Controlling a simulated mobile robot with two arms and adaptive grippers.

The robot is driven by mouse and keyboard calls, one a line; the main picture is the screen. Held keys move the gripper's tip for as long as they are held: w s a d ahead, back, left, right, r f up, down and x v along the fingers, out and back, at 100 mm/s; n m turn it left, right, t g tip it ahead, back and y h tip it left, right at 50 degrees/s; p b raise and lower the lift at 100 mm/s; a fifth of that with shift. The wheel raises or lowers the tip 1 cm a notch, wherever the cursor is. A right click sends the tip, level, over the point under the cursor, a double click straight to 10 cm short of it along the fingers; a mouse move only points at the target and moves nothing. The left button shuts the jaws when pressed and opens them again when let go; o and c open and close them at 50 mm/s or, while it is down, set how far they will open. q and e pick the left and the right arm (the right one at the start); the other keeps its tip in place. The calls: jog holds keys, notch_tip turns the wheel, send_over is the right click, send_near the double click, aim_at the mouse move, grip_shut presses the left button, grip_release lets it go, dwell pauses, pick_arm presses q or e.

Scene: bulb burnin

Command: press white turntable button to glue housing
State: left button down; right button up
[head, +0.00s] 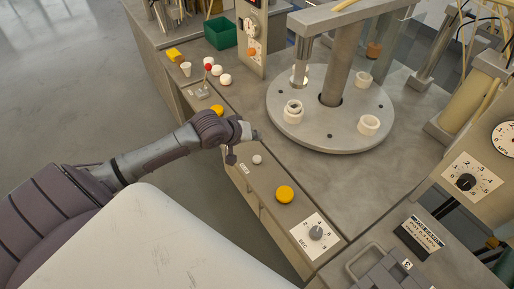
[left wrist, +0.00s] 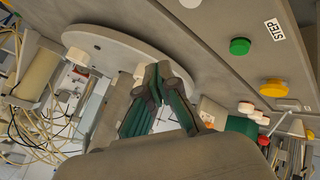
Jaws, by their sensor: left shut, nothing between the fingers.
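The round grey turntable (head: 330,138) stands on the bench and carries several white ring-shaped housings, one of them the front-left housing (head: 293,112). A small white button (head: 257,159) sits on the bench's front panel; a white button also shows at the top edge of the left wrist view (left wrist: 190,3). My left gripper (head: 252,134) is over the panel, a little beyond the white button and apart from it in the picture. Its fingers (left wrist: 157,72) are shut and empty. A green button (left wrist: 240,47) beside a STEP label shows only in the left wrist view. My right gripper is out of view.
Yellow buttons (head: 284,194) and (head: 217,110) lie on either side along the panel. A SEC dial (head: 315,233) is at the near end. A green bin (head: 220,32) and a red-tipped lever (head: 207,68) are at the far end. The press column rises over the turntable.

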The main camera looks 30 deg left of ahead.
pick_arm(q)
jog(key=b, duration=0.6)
send_over(255, 159)
notch_tip(255, 159, down, 5)
jog(key=shift+f, duration=0.15)
jog(key=shift+f+b, duration=0.3)
jog(key=shift+f, duration=0.95)
jog(key=shift+d, duration=0.1)
jog(key=shift+f, duration=0.15)
jog(key=shift+f, duration=0.25)
